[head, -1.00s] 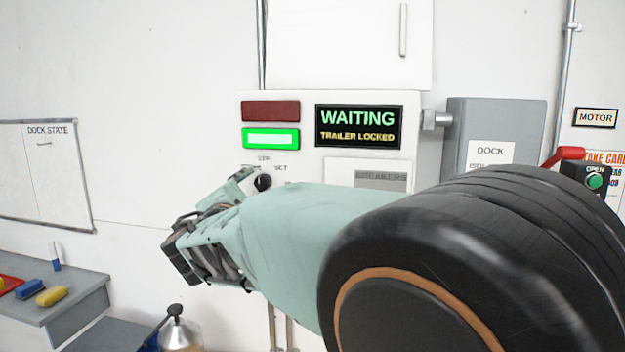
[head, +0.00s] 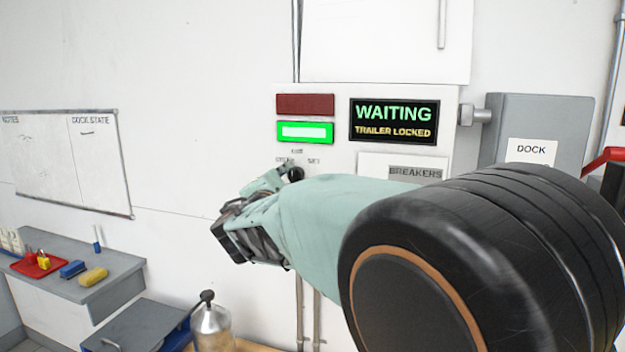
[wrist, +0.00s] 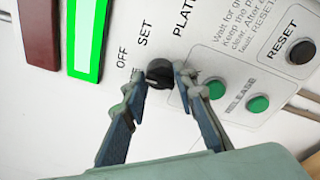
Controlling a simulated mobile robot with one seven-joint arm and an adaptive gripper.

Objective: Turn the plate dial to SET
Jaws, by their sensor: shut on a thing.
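The plate dial (wrist: 159,72) is a black round knob on the white control panel (wrist: 30,110), below the green lamp. In the wrist view my gripper (wrist: 162,78) has one finger on each side of the dial and is shut on it. The labels OFF, SET and part of PLATE show around the dial. Where the dial's pointer stands is too small and covered to tell. In the head view the dial (head: 296,174) shows just above my gripper (head: 275,180), whose fingertips are mostly hidden by my own arm.
The panel's screen (head: 393,121) reads WAITING, TRAILER LOCKED. A green lamp (head: 305,132) is lit under a dark red one (head: 305,104). Green buttons (wrist: 215,88) and a black RESET button (wrist: 300,52) sit close right of my fingers. A shelf (head: 120,275) stands at lower left.

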